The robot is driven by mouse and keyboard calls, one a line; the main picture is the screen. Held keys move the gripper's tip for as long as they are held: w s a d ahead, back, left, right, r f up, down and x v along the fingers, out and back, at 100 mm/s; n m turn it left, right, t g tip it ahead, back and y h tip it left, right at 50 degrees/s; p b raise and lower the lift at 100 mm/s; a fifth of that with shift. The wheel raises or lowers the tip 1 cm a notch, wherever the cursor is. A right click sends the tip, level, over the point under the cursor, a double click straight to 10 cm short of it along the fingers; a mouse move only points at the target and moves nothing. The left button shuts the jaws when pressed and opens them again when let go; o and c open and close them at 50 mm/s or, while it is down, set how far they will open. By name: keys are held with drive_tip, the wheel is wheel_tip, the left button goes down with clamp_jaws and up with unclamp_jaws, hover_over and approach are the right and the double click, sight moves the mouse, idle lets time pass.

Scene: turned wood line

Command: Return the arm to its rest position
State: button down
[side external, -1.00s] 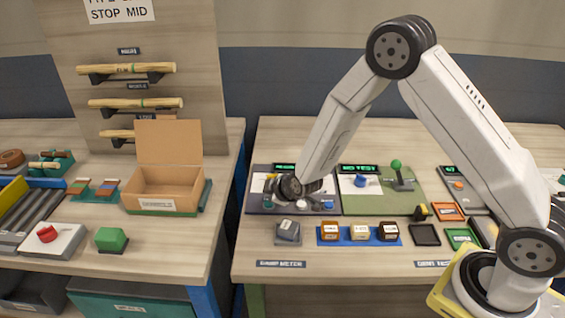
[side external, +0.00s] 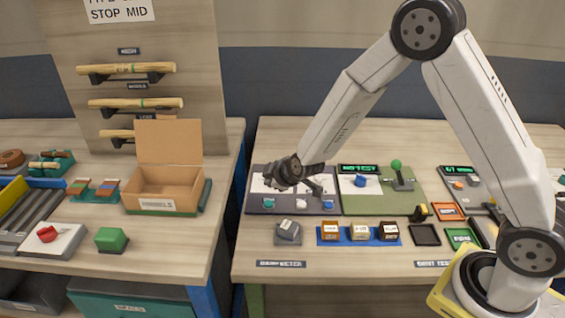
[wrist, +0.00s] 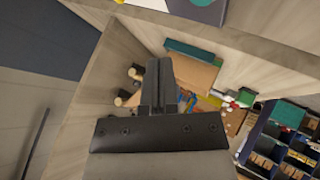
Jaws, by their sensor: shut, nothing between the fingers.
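My arm reaches in from the right in the side external view, its elbow raised high. My gripper (side external: 274,184) hangs over the grey panel (side external: 262,207) at the left of the right-hand table, clear of the table top. In the wrist view the dark fingers (wrist: 158,80) are together with nothing between them. The wrist camera looks away toward the left-hand bench, seen at a slant.
Near my gripper are a green panel (side external: 408,206) with a green-knobbed lever (side external: 397,165) and a blue tray (side external: 330,241) of small blocks. An open cardboard box (side external: 164,187) stands on the left bench. A gap separates the tables.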

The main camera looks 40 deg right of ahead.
drive_tip(key=shift+r, duration=0.1)
idle(0.3)
drive_tip(key=s+d+r+m+g, duration=0.1)
drive_tip(key=s+r+m+g, duration=0.2)
drive_tip(key=s, duration=0.8)
drive_tip(key=s+d+r+m+g, duration=0.2)
drive_tip(key=s+m, duration=0.3)
drive_tip(key=s, duration=0.7)
drive_tip(key=shift+s+d+r+g, duration=0.3)
drive_tip(key=shift+r+g, duration=0.2)
drive_tip(key=shift+g, duration=0.3)
